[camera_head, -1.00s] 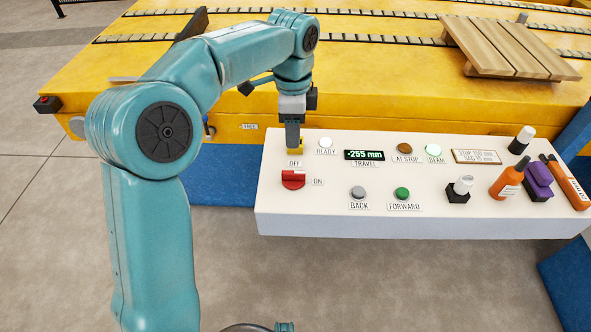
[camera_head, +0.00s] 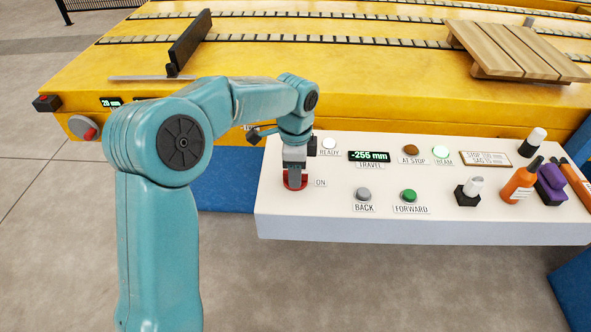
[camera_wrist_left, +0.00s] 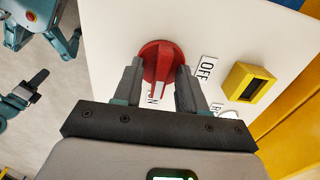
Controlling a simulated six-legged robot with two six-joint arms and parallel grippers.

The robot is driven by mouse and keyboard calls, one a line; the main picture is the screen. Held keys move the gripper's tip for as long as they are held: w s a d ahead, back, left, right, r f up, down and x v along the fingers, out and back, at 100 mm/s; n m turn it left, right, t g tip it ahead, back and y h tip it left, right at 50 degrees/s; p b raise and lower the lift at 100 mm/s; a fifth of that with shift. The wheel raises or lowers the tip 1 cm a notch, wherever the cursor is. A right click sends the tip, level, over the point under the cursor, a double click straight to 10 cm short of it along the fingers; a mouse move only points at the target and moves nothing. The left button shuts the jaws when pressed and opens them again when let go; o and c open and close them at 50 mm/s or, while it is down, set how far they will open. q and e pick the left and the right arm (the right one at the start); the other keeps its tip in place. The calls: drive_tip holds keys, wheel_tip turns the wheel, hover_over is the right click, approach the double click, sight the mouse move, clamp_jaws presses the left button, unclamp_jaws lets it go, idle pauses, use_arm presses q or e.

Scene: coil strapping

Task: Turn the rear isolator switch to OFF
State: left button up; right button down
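The red rotary switch (camera_head: 295,185) is on the left end of the white console, with an ON label to its right in the head view. The left wrist view shows the red knob (camera_wrist_left: 162,60) closely, its white mark pointing toward the partly hidden ON label. The OFF label (camera_wrist_left: 208,68) lies to its right there. My left gripper (camera_wrist_left: 158,78) is over the switch, one finger on each side of the knob. The fingers are apart; I cannot tell if they touch it. In the head view my left gripper (camera_head: 294,178) hides much of the switch. My right gripper is not clearly seen.
The console (camera_head: 330,224) also carries BACK (camera_head: 363,194) and FORWARD (camera_head: 409,195) buttons, lamps, a travel display (camera_head: 369,156) and bottles on its right. A yellow-framed part (camera_wrist_left: 247,83) stands near the OFF label. The yellow machine (camera_head: 330,85) lies behind.

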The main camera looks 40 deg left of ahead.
use_arm(q)
clamp_jaws()
drive_tip(key=n+p, duration=0.1)
drive_tip(key=n, duration=0.1)
drive_tip(key=shift+r+n+p, duration=0.1)
drive_tip(key=shift+n+p, duration=0.25)
drive_tip(key=shift+n, duration=0.05)
drive_tip(key=n+p, duration=0.1)
drive_tip(key=n, duration=0.3)
drive_tip(key=shift+p, duration=0.3)
drive_tip(key=n+p, duration=0.1)
drive_tip(key=n, duration=0.9)
drive_tip(key=shift+n, duration=0.7)
